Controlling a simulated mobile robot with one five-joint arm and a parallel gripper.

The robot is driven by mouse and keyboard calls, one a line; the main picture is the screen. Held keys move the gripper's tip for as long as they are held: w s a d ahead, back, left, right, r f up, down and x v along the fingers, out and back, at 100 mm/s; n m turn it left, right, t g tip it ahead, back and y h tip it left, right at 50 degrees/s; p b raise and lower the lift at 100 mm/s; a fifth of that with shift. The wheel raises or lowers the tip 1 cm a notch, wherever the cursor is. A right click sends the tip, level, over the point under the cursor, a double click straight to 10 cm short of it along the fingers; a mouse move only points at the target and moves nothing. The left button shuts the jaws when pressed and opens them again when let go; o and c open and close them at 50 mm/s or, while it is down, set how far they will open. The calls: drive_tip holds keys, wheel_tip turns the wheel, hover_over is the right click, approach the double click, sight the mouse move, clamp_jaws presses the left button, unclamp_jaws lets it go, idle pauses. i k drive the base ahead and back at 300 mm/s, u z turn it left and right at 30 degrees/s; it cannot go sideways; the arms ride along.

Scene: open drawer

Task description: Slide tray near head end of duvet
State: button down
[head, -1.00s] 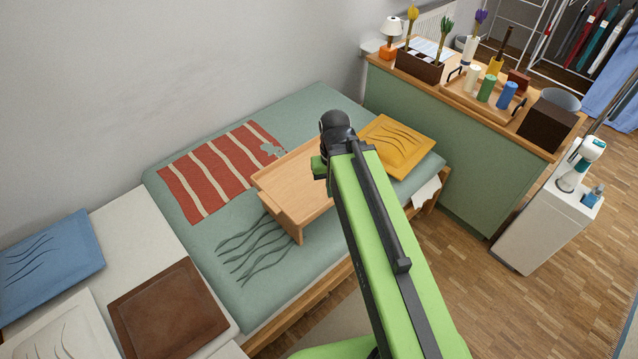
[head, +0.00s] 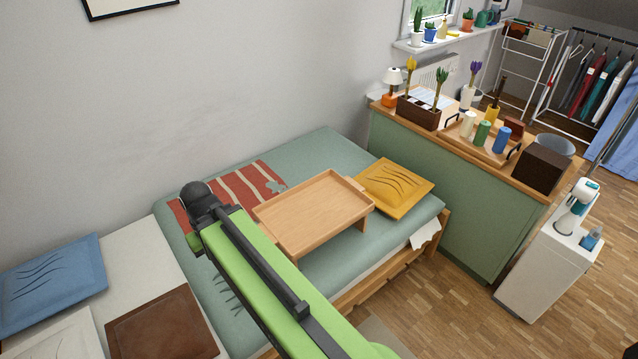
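The wooden tray (head: 300,240) stands on short legs on the green duvet (head: 322,152), which covers the bed. Its right corner is close to the yellow cushion (head: 394,188). My green arm reaches up from the bottom of the head view, and its dark end (head: 203,207) is left of the tray, in front of the striped red blanket. The arm hides part of the blanket and of the duvet's dark wavy pattern. My gripper's fingers are hidden behind the arm, so I cannot see whether they are open or touching anything.
A green cabinet (head: 425,185) with a wooden top stands at the right end of the bed, carrying a lamp, plants and candles. A white cart (head: 543,275) stands farther right. A brown cushion (head: 160,325) and a blue cushion (head: 52,283) lie at left. Bare duvet lies behind the tray.

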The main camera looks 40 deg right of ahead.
sight(300, 218)
drive_tip(key=u, duration=2.3)
drive_tip(key=k, duration=2.5)
drive_tip(key=z, duration=1)
drive_tip(key=i, duration=1)
drive_tip(key=z, duration=0.05)
